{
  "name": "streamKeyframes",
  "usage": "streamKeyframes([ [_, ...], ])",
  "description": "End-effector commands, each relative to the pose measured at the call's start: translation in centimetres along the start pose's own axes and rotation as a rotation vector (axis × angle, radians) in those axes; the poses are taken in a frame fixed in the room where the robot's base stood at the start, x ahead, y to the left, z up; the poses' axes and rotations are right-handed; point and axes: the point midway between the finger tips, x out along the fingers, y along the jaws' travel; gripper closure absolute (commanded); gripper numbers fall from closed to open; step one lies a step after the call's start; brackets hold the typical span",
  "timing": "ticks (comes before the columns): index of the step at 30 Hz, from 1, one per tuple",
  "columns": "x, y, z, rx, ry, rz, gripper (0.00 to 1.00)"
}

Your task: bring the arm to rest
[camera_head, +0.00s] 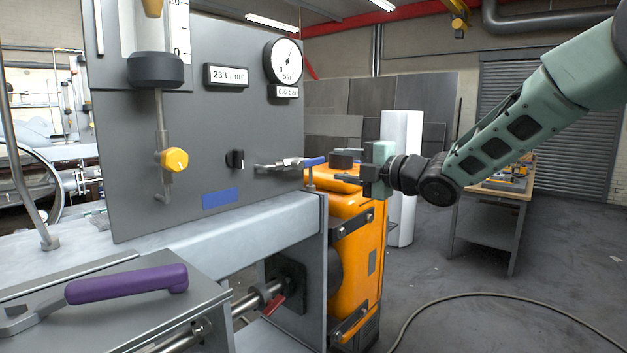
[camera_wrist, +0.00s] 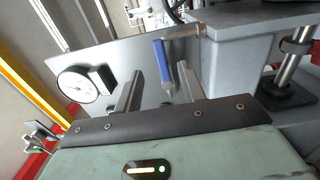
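My gripper (camera_head: 340,169) is at the end of my green arm, which reaches in from the upper right of the head view. Its two dark fingers point left toward the grey panel and stand apart with nothing held between them. In the wrist view my gripper (camera_wrist: 157,84) also shows its fingers spread. A blue valve handle (camera_head: 314,162) lies just beyond the fingertips in the head view. In the wrist view the blue handle (camera_wrist: 162,62) shows between the fingers, farther off; I see no contact.
The grey panel (camera_head: 225,130) carries a pressure gauge (camera_head: 286,61), a yellow knob (camera_head: 174,160) and a black knob (camera_head: 235,159). An orange cabinet (camera_head: 356,260) stands below my gripper. A purple-handled lever (camera_head: 125,285) lies front left. Floor at right is open, with a cable (camera_head: 480,297).

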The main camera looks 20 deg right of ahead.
Motion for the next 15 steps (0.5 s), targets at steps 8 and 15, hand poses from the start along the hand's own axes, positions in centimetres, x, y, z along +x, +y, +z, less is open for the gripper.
streamKeyframes([
  [8, 1.1, -3.2, -3.4, 0.137, -0.032, -0.116, 0.6],
  [15, -0.5, -12.4, -12.6, 0.535, -0.215, -0.464, 0.6],
])
